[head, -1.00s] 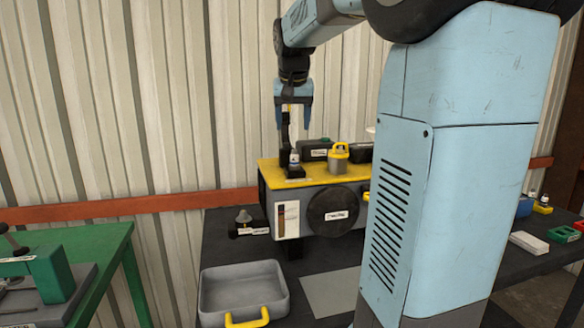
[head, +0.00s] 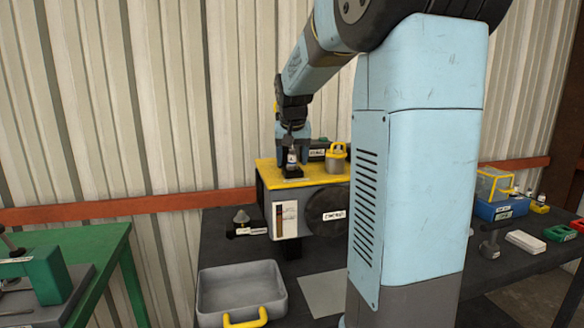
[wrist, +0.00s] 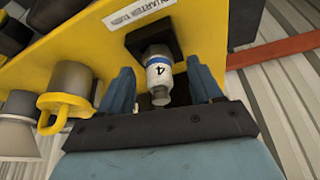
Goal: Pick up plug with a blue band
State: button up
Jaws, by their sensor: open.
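The plug with a blue band (wrist: 158,74) has a white body marked 4 and a grey metal end. It sits in a square black holder (wrist: 153,41) on the yellow top of a grey machine. In the head view the plug (head: 291,158) shows small on the left part of that top. My gripper (wrist: 160,88) is open, with one blue finger on each side of the plug, apart from it. In the head view my gripper (head: 292,138) points down over the plug and partly hides its upper end.
A grey canister with a yellow handle (head: 336,158) stands right of the plug; it is left of my gripper in the wrist view. A dark labelled block (head: 318,153) is behind. A grey tray (head: 243,286) lies in front on the dark table.

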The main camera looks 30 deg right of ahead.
aim_at(292, 150)
jog(key=shift+w+f, duration=0.1)
jog(key=shift+f, duration=0.2)
grip_shut()
jog(key=shift+r, duration=0.55)
jog(key=r, duration=0.2)
jog(key=shift+s+r, duration=0.2)
jog(key=shift+r, duration=0.15)
jog(key=s+a+r, duration=0.2)
jog(key=s+r, duration=1.1)
jog(key=r, duration=0.2)
jog(key=shift+s+a+r, duration=0.15)
jog(key=shift+s+a, duration=0.05)
jog(key=shift+a, duration=0.15)
